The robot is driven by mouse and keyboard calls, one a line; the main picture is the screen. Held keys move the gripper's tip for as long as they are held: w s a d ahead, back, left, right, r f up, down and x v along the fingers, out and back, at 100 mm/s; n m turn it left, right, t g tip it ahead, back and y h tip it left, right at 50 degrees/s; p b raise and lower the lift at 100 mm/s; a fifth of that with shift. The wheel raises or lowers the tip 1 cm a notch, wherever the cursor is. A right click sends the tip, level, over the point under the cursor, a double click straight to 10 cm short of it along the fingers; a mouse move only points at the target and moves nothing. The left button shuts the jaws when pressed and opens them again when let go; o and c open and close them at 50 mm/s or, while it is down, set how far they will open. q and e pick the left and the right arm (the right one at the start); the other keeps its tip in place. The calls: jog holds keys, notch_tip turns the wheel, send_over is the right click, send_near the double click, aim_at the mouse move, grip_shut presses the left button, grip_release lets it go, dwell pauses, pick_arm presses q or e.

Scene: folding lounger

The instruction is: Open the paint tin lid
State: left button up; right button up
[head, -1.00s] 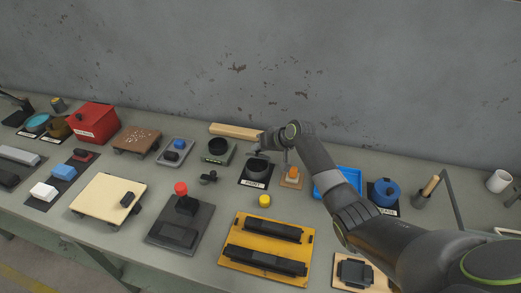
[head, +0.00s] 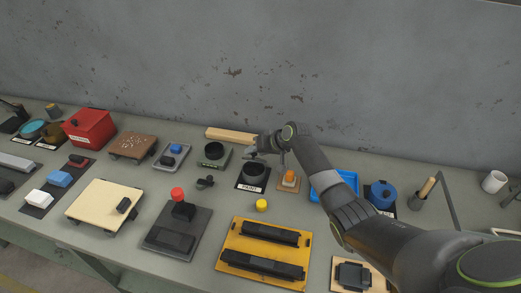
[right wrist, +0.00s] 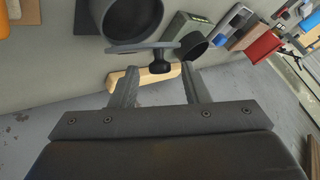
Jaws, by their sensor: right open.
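The dark paint tin (head: 253,176) stands on a black mat with a white label, mid-bench. Its open, dark inside shows in the right wrist view (right wrist: 132,20). There the lid (right wrist: 130,48) appears nearly edge-on as a thin grey plate at the tin's wall-side rim, with a black knob (right wrist: 160,67) pointing away from the tin. My right gripper (head: 254,153) is at the tin's far side. Its fingers are open, one to each side of the knob, with visible gaps. Contact with the lid cannot be told. My left gripper is out of view.
An orange block with a cone-like piece (head: 289,181) stands close to the right of the tin. A green-grey device (head: 214,154) is to its left. A wooden bar (head: 230,135) lies behind, near the wall. A yellow knob (head: 261,205) is in front.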

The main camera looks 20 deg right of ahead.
jog(key=shift+r, duration=0.1)
jog(key=b+v, duration=0.2)
jog(key=v, duration=1.5)
jog(key=shift+s, duration=0.1)
